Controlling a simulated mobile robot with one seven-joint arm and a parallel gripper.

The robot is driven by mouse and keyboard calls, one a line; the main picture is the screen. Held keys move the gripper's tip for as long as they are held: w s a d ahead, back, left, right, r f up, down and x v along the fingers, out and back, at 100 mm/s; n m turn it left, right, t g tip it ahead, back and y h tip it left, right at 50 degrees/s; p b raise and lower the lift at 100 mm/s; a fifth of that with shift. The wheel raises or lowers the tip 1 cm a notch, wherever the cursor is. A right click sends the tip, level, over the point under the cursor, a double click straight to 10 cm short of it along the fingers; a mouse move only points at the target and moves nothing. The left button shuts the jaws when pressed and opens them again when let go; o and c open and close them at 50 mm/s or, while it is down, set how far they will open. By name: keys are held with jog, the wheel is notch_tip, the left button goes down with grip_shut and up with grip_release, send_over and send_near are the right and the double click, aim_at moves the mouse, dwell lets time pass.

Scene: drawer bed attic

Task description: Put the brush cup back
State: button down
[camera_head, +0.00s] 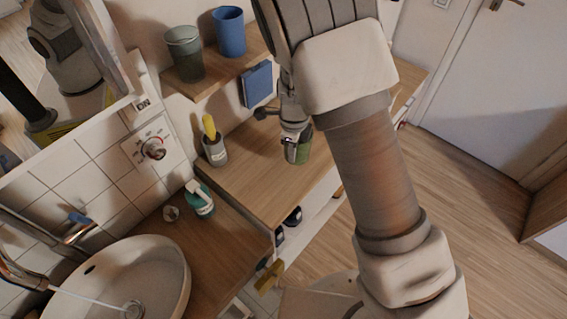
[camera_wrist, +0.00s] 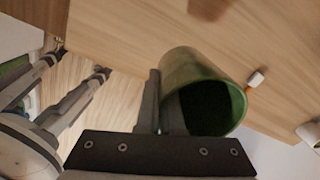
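A green cup (camera_head: 304,146) is at my gripper (camera_head: 293,138), over the wooden counter near its front edge. In the wrist view the green cup (camera_wrist: 205,85) has its open mouth towards the camera, and its inside is dark with no brush showing. My gripper's two fingers (camera_wrist: 162,100) are close together at the cup's left wall, one outside and one at the mouth, and appear shut on the rim. I cannot tell whether the cup's base touches the counter. A grey cup (camera_head: 216,152) with a yellow item in it stands at the back of the counter.
The wooden counter (camera_head: 255,180) is largely clear between the cups. A shelf (camera_head: 205,82) above holds a dark green cup (camera_head: 185,53) and a blue cup (camera_head: 229,32). A blue box (camera_head: 257,84) is below it. A teal bottle (camera_head: 199,199) stands near the sink (camera_head: 150,265).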

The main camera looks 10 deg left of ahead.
jog(key=shift+s+a+f, duration=0.1)
jog(key=shift+a+f, duration=0.3)
jog(key=shift+a, duration=0.25)
jog(key=shift+s+a+f, duration=0.1)
jog(key=shift+a+f, duration=0.3)
jog(key=shift+a, duration=0.2)
jog(key=shift+f, duration=1.95)
jog(key=shift+f, duration=0.2)
jog(key=c, duration=1.1)
grip_release()
jog(key=shift+r, duration=0.1)
